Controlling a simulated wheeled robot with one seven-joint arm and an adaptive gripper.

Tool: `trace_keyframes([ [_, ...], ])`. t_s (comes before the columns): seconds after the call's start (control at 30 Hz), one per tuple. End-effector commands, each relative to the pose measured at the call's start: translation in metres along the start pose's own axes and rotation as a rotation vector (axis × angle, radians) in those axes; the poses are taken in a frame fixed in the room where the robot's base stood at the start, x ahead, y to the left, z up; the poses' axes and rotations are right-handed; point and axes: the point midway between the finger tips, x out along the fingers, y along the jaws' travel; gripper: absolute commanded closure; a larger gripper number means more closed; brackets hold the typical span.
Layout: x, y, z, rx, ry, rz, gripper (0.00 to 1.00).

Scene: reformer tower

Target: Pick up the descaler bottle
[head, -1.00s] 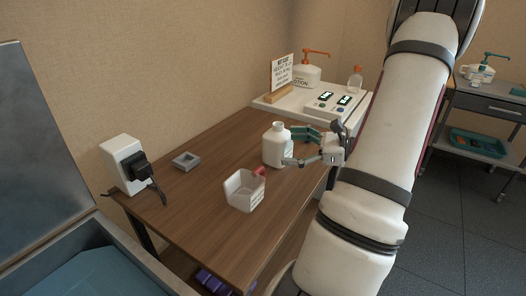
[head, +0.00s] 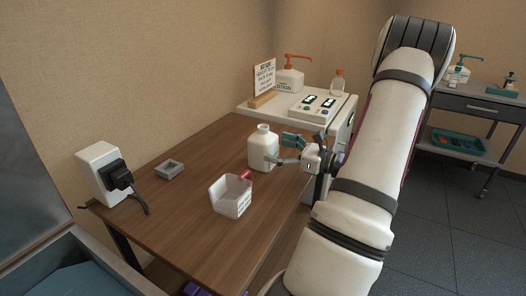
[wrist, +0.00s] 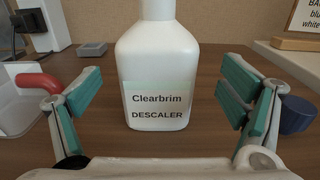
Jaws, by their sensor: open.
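The descaler bottle (head: 263,148) is white, upright on the wooden table, left of my gripper in the head view. In the wrist view the bottle (wrist: 157,75) stands centred, its label reading "Clearbrim DESCALER" facing me; its top is cut off. My gripper (head: 283,150) is open, and it also shows in the wrist view (wrist: 159,100) with one teal-padded finger on each side of the bottle. There are gaps between the pads and the bottle in the wrist view. The bottle rests on the table.
A white open container (head: 232,196) with a red handle stands left of the gripper. A small grey tray (head: 169,170) and a white socket box (head: 100,171) are farther left. A sign (head: 263,80), pump bottle (head: 290,77) and control panel (head: 311,107) stand behind. A dark blue round object (wrist: 296,115) is at right.

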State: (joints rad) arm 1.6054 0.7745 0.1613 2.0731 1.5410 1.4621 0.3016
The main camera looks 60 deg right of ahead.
Motion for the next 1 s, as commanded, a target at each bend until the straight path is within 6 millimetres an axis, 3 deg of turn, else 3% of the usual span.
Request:
trace_keyframes([
  [0.4,0.049,0.003,0.000,0.001,-0.001,0.002,0.10],
  [0.63,0.051,0.002,0.001,0.000,0.000,0.001,0.10],
  [0.93,0.051,0.003,0.001,0.000,0.000,0.001,0.75],
  [1.0,0.051,0.002,0.002,-0.001,-0.002,0.001,0.80],
])
